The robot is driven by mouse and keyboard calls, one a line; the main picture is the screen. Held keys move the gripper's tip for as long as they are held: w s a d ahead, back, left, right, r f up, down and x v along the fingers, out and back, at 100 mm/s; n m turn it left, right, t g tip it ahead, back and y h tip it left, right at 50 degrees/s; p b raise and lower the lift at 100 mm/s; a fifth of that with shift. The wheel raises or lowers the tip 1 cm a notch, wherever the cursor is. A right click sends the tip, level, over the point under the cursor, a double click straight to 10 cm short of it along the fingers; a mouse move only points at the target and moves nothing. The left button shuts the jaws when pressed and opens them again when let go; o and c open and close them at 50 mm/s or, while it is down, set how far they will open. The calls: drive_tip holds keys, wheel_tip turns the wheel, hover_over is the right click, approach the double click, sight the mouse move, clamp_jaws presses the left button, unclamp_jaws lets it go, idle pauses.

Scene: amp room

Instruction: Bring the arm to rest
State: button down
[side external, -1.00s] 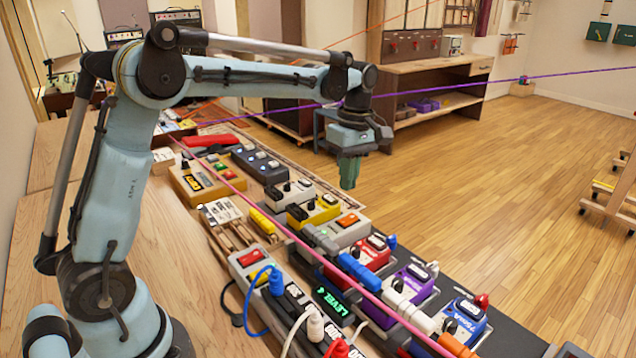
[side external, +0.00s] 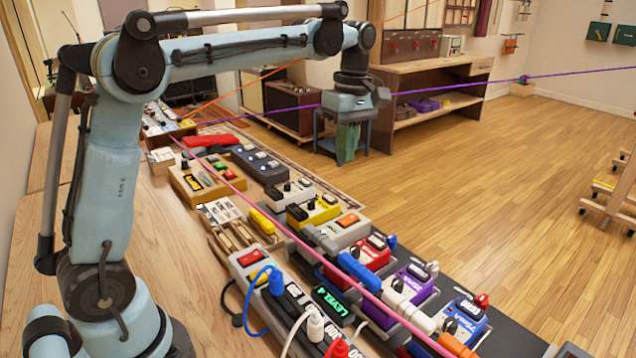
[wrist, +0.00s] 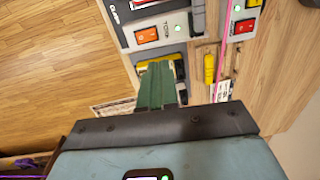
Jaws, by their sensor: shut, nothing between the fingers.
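My gripper (side external: 347,143) has green fingers that point down and are shut with nothing between them. In the side external view it is in the air beyond the pedal row, in front of the wooden workbench. In the wrist view the shut fingers (wrist: 158,86) cover part of a yellow pedal. My arm reaches out from the left, with its upper link nearly level.
Pedals with cables, including a blue pedal (side external: 461,322) and a yellow pedal (side external: 314,212), line the board below. A pink cord (side external: 285,228) and a purple cord (side external: 450,87) cross the space near my arm. A wooden workbench (side external: 430,72) stands behind. The floor at right is mostly clear.

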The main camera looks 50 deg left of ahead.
drive_tip(key=s+d+f+m+t, duration=0.2)
drive_tip(key=s+f+m+t, duration=0.1)
drive_tip(key=s+m, duration=0.4)
drive_tip(key=s+d+f+m+t, duration=0.2)
drive_tip(key=s+f+m+t, duration=0.2)
drive_tip(key=s+m, duration=0.4)
drive_tip(key=m+t, duration=0.1)
drive_tip(key=m, duration=0.1)
drive_tip(key=shift+d+f+m, duration=0.2)
drive_tip(key=shift+f+m, duration=0.1)
idle(0.8)
